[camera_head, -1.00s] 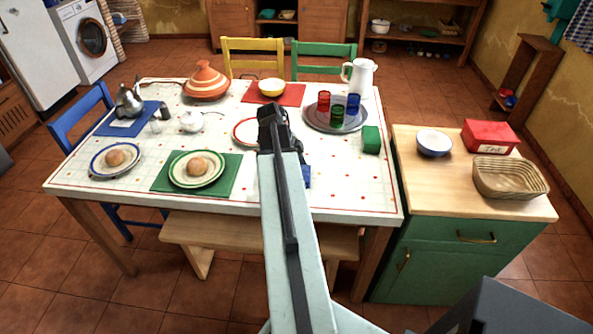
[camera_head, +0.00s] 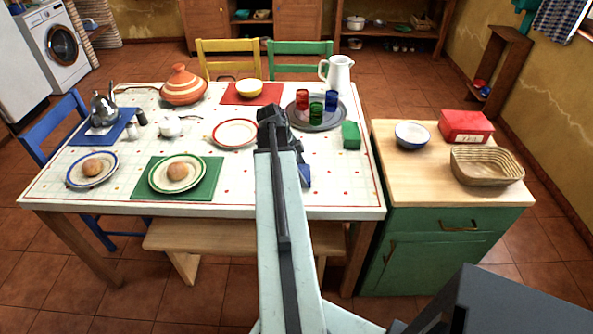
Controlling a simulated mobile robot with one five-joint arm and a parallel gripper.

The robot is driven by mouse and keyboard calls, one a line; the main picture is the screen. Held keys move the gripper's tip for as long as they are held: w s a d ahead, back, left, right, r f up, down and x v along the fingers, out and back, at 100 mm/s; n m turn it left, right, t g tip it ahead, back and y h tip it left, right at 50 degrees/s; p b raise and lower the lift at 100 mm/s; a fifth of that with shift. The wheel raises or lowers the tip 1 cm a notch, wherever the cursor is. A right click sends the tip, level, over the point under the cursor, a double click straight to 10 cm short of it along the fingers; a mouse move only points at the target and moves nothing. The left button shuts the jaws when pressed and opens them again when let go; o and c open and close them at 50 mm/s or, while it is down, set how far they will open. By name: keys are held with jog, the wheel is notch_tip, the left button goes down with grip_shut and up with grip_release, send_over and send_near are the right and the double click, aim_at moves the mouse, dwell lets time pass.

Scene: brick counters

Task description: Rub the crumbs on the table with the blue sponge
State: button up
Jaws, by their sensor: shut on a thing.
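My arm reaches forward over the white tablecloth of the table (camera_head: 330,200), and its dark wrist hides much of my gripper (camera_head: 302,161). The gripper is shut on the blue sponge (camera_head: 305,176), which shows as a small blue patch just right of the arm, low over the front right part of the table. I cannot tell whether the sponge touches the cloth. Crumbs cannot be told apart from the small red marks of the cloth; the arm hides part of it.
An empty red-rimmed plate (camera_head: 235,133) stands left of the wrist. A tray (camera_head: 318,123) with coloured glasses and a green block (camera_head: 351,135) stand to the right. A plate with a bun (camera_head: 178,173) lies left of the arm. The front right cloth is mostly clear.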

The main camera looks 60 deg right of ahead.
jog(key=shift+s+d, duration=0.5)
jog(key=shift+s, duration=0.4)
jog(key=shift+s+d, duration=0.5)
jog(key=shift+s, duration=0.4)
notch_tip(320, 180, up, 6)
jog(key=p, duration=0.6)
notch_tip(320, 180, up, 3)
jog(key=p, duration=0.3)
